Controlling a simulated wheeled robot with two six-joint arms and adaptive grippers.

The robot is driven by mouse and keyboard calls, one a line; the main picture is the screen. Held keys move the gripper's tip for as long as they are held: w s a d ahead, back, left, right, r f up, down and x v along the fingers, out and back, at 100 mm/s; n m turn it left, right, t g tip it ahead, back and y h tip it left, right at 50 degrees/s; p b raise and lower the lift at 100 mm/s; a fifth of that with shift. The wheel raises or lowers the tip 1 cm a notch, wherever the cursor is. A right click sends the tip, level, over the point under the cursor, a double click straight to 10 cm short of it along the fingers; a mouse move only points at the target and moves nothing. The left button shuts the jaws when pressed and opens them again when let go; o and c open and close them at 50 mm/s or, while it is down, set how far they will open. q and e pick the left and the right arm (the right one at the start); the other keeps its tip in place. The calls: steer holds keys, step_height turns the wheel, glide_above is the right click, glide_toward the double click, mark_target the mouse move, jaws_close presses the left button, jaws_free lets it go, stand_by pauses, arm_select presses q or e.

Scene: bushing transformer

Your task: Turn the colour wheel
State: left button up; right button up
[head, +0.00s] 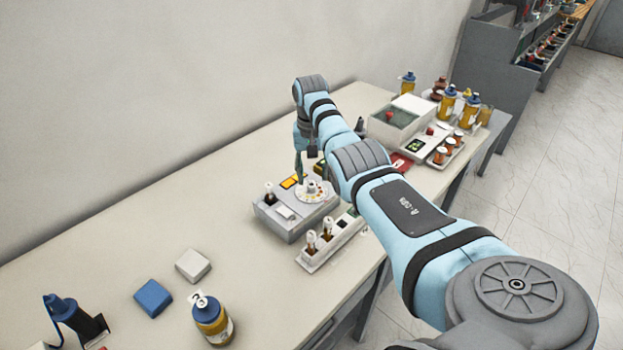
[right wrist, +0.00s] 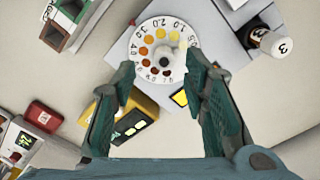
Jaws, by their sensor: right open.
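The colour wheel (head: 313,192) is a white disc on top of a grey box-shaped device (head: 287,217) on the bench. In the right wrist view the wheel (right wrist: 146,33) shows printed numbers, a ring of dots from pale yellow to dark brown, and a pale central knob (right wrist: 163,55). My right gripper (right wrist: 161,66) is open, with its dark green fingers on either side of the wheel's lower part and nothing seen held. Whether a fingertip touches the wheel cannot be told. In the head view a green finger (head: 299,167) shows just behind the wheel. My left gripper is not in view.
A white rack (head: 318,258) with small vials stands in front of the device. A yellow meter (right wrist: 131,125) lies close by. A blue block (head: 153,298), a white block (head: 193,265) and a bottle (head: 212,322) stand at front left. Several bottles crowd the far end. The left-middle bench is clear.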

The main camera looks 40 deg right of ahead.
mark_target(311, 185)
steer(key=f, duration=0.3)
steer(key=shift+w+a+f+b, duration=0.1)
steer(key=shift+w+f+b, duration=0.2)
steer(key=shift+f+b, duration=0.05)
steer(key=shift+w+f, duration=0.1)
steer(key=shift+f, duration=0.15)
steer(key=shift+s+r, duration=0.15)
steer(key=shift+s, duration=0.05)
steer(key=shift+c, duration=0.5)
jaws_close()
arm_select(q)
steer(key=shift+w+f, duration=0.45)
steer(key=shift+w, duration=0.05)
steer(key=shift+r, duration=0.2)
arm_select(e)
steer(key=shift+m, duration=0.4)
steer(key=shift+m+p, duration=0.45)
steer(key=shift+m, duration=0.45)
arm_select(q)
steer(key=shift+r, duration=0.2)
arm_select(e)
steer(key=shift+m, duration=2.2)
